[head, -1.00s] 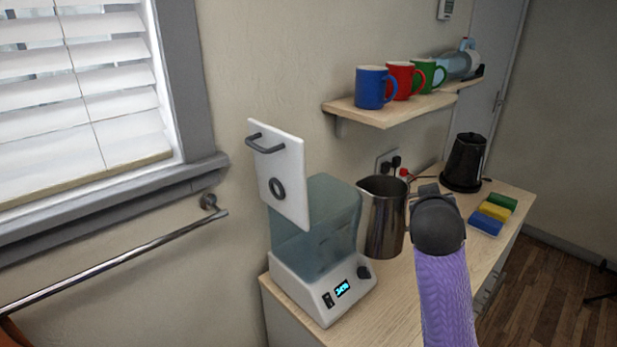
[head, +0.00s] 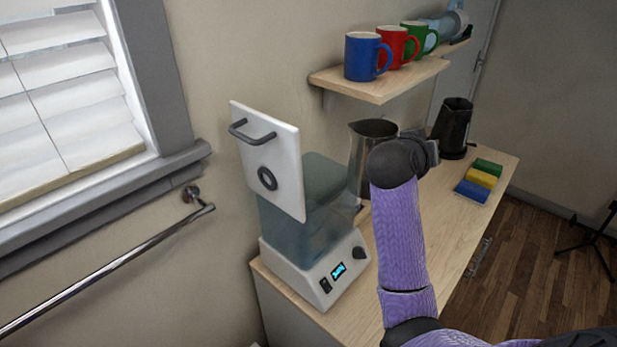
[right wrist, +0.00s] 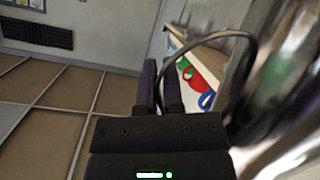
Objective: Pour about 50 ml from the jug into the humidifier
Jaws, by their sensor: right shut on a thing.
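The jug (head: 362,165) is a shiny metal pitcher, seemingly about upright, with its spout to the left. It is at the tank's right edge in the head view; its contents are hidden. My right gripper (head: 418,148) is shut on the jug's handle; in the right wrist view its fingers (right wrist: 160,92) are at the dark handle (right wrist: 236,36), with the blurred jug body (right wrist: 290,85) at right. The humidifier (head: 300,280) has a white base with a lit display and a translucent bluish tank (head: 285,225). Its white lid (head: 265,155) stands upright, open. My left gripper is not in view.
A wall shelf (head: 345,87) above the counter holds blue (head: 361,58), red and green mugs and a clear bottle. A black kettle (head: 453,128) and coloured sponges (head: 480,179) are at the counter's far end. The counter (head: 420,235) is bare beside the humidifier.

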